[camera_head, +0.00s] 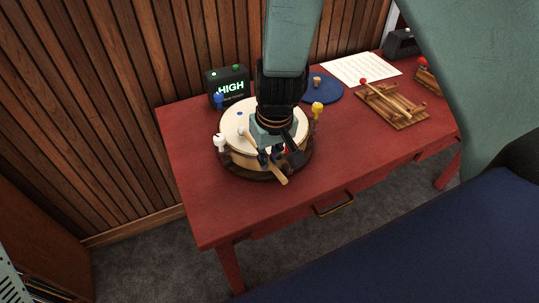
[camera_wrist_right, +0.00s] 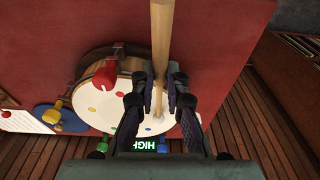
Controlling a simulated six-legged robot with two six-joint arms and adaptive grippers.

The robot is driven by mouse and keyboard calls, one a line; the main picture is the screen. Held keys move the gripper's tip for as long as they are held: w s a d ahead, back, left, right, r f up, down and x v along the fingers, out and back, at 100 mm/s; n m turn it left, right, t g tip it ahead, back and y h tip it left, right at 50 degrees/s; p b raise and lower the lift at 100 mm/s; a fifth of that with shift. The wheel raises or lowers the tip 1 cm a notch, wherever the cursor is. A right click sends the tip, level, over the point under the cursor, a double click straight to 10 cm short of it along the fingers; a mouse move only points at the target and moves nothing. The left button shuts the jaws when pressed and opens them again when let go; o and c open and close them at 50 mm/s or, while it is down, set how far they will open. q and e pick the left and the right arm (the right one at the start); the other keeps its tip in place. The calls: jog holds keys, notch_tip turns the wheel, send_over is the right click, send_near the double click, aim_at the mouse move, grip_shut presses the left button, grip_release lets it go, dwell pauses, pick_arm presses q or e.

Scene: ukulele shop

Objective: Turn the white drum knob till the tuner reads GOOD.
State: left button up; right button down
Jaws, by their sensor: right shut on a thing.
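The round drum (camera_head: 238,122) has a pale skin with coloured dots and stands on the red table. The white drum knob (camera_head: 219,142) sticks out at the drum's left side, clear of my gripper. The black tuner (camera_head: 228,84) stands behind the drum and reads HIGH in green; its lit word also shows in the wrist view (camera_wrist_right: 146,145). My right gripper (camera_head: 275,152) is over the drum's front right part, shut on a wooden stick (camera_wrist_right: 161,45). In the head view the stick (camera_head: 280,177) slants across the drum, past its front rim. My left gripper is not in view.
A yellow knob (camera_head: 317,108), a blue knob (camera_head: 219,99) and a red knob (camera_wrist_right: 105,74) are around the drum. A blue round mat (camera_head: 325,92), paper sheet (camera_head: 361,69) and wooden rack (camera_head: 391,105) lie to the right. The table's front left (camera_head: 210,200) is bare.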

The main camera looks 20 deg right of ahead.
jog(key=shift+w+f, duration=0.1)
jog(key=shift+f, duration=0.25)
jog(key=shift+r+p, duration=0.45)
notch_tip(320, 180, up, 6)
jog(key=p, duration=0.5)
jog(key=shift+f, duration=0.2)
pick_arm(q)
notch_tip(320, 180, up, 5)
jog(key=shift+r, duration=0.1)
pick_arm(e)
jog(key=shift+f, duration=0.15)
